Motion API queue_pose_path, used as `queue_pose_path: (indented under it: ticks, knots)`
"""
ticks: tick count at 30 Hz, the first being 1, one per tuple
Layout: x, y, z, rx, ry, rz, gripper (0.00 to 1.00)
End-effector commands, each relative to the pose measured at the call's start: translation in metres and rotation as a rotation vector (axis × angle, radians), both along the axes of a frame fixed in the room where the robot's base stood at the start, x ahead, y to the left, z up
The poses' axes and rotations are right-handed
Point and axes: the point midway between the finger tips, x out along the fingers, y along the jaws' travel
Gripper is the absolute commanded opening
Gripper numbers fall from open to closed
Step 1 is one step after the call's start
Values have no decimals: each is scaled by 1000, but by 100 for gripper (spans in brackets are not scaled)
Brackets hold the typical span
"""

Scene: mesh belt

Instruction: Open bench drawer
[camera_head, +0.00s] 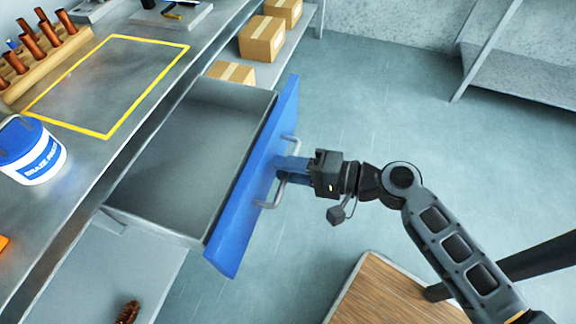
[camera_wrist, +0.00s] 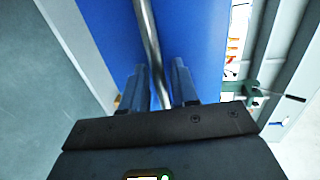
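The bench drawer (camera_head: 252,185) is pulled well out from under the bench. It has a blue front and a grey, empty-looking inside. Its bar handle (camera_head: 283,196) is on the outer face of the front. My gripper (camera_head: 280,170) is at the middle of the handle, its fingers pointing at the blue front. In the wrist view, the metal handle (camera_wrist: 147,30) passes between the two fingers (camera_wrist: 159,70), with a narrow gap showing on each side. The gripper is open around the handle, not visibly clamped on it.
The bench top (camera_head: 85,150) holds a white and blue tub (camera_head: 38,165) and a wooden rack (camera_head: 45,57) of copper-coloured pieces. Cardboard boxes (camera_head: 262,38) sit on a lower shelf. A wood-topped surface (camera_head: 385,295) is at the bottom. The floor (camera_head: 385,110) beyond the drawer is clear.

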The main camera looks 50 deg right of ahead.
Motion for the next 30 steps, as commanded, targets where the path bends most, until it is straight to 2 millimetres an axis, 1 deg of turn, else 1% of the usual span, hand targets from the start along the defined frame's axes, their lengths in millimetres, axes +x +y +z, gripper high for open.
queue_pose_path:
  ticks: [5,8,11,18,21,25,30]
  knots:
    - [0,0,0,0,-1,0,29]
    - [-7,-2,1,1,0,-1,29]
    - [-19,-6,3,-1,1,-2,29]
    - [-56,-18,11,-1,2,-2,29]
    - [-65,-21,13,-1,1,-1,29]
    - [-72,-24,15,1,0,-1,29]
    - [-73,-24,16,0,-1,0,29]
